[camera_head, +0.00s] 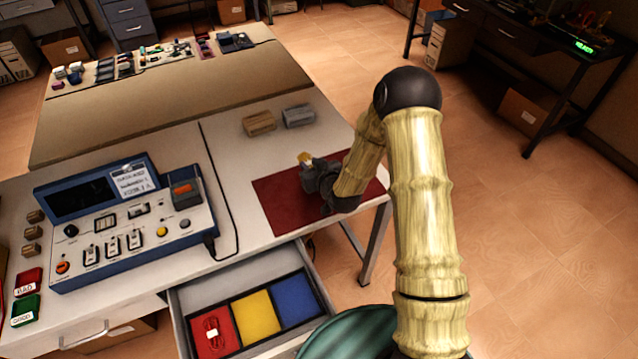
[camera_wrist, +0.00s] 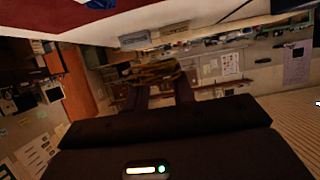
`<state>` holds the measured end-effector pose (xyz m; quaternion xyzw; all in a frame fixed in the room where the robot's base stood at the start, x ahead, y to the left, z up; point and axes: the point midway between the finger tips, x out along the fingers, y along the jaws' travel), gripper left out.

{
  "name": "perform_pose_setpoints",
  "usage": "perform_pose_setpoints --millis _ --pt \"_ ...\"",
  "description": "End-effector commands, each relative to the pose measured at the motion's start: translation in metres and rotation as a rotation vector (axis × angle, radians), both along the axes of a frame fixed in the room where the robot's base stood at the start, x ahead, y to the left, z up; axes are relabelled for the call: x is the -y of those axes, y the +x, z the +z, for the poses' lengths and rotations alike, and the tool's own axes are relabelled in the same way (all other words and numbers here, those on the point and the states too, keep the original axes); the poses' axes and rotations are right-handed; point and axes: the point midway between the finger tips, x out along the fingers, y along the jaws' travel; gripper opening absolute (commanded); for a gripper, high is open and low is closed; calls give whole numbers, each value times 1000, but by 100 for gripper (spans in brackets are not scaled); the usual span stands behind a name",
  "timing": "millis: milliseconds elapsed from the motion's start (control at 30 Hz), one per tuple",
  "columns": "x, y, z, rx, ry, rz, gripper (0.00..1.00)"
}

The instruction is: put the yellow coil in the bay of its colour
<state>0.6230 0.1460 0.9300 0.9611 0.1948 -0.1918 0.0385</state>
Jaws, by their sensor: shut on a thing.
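My gripper (camera_head: 311,166) is shut on the yellow coil (camera_head: 304,157), over the far part of the dark red mat (camera_head: 288,210). The height above the mat is hard to judge. In the wrist view the yellow coil (camera_wrist: 153,72) lies across the fingertips (camera_wrist: 160,86). The open drawer (camera_head: 262,349) at the front has three bays: red (camera_head: 228,329) on the left, yellow (camera_head: 257,316) in the middle and blue (camera_head: 294,300) on the right. The yellow bay looks empty.
A brown box (camera_head: 259,122) and a grey box (camera_head: 299,116) stand behind the mat. A blue-framed test console (camera_head: 130,225) stands at left, its black cable running on the bench. My arm rises right of the drawer.

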Motion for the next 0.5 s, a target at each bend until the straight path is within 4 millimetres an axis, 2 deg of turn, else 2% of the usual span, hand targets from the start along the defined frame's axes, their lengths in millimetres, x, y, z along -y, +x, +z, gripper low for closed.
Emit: perform_pose_setpoints --millis 233,500 --pt "0 0 -6 -1 0 0 3" --pt "-1 -1 -45 -3 1 0 3"
